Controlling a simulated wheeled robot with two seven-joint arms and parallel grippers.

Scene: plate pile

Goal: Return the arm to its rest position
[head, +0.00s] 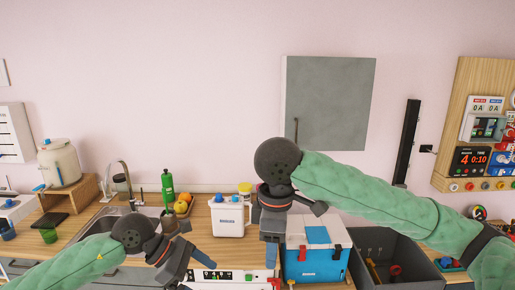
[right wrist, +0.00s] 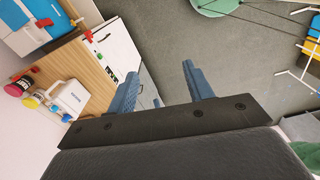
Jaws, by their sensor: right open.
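My right arm (head: 375,200) in its green sleeve reaches in from the right and is held up above the counter. Its gripper (head: 271,252) points down in front of the white jug and the blue cooler. In the right wrist view, its two blue fingers (right wrist: 163,78) stand wide apart with nothing between them. My left arm (head: 75,265) comes in low from the left. Its gripper (head: 196,270) hangs by the front of the counter; its fingers are partly cut off by the frame edge, and the gap between them is unclear. No plates are recognizable.
A grey crate (head: 405,276) is at right. A grey cabinet (head: 335,100) hangs above. Grey floor (right wrist: 220,60) lies below the right gripper.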

